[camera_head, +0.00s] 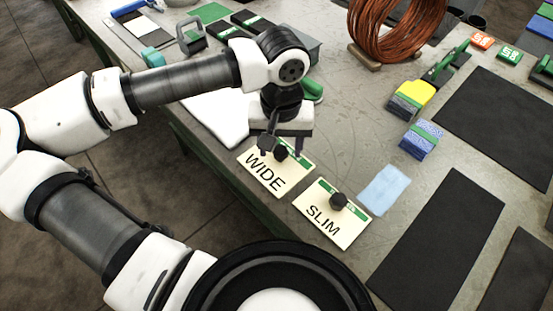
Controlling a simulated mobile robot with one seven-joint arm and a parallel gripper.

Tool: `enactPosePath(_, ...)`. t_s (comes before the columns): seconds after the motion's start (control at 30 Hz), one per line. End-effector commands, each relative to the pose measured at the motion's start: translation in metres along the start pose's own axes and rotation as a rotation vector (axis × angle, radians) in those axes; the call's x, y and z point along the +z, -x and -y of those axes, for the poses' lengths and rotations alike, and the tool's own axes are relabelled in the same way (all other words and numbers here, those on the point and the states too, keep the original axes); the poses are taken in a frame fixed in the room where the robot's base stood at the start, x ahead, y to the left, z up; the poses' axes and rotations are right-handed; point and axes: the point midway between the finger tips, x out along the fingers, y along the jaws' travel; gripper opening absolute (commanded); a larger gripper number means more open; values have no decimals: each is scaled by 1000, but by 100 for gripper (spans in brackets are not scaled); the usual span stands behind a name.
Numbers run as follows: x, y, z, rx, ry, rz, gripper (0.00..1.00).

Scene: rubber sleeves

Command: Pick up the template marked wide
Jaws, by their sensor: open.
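The template marked WIDE (263,176) is a cream plate with a green strip and a black knob (281,153), lying flat near the table's front edge. My gripper (283,150) is open above the far part of this template, near its knob. I cannot tell how far above the knob the fingertips are. A similar template marked SLIM (324,221), also with a black knob (338,200), lies to the right and nearer. My gripper partly hides the far edge of the WIDE template.
A light blue cloth (383,190) lies right of SLIM. Dark mats (439,245) cover the right side. Blue-and-green blocks (421,140) and a copper wire coil (396,30) stand farther back. A white sheet (219,117) lies left of my gripper. Bare tabletop shows behind the templates.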

Motion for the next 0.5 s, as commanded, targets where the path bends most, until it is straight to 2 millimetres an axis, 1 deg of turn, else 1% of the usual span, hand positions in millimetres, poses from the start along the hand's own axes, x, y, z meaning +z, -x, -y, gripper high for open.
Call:
enactPosePath(0.03,0,0,0,0,0,0,53)
enactPosePath(0.07,0,0,0,0,0,0,51)
enactPosePath(0.43,0,0,0,0,0,0,2)
enactPosePath(0.5,0,1,0,0,0,0,1)
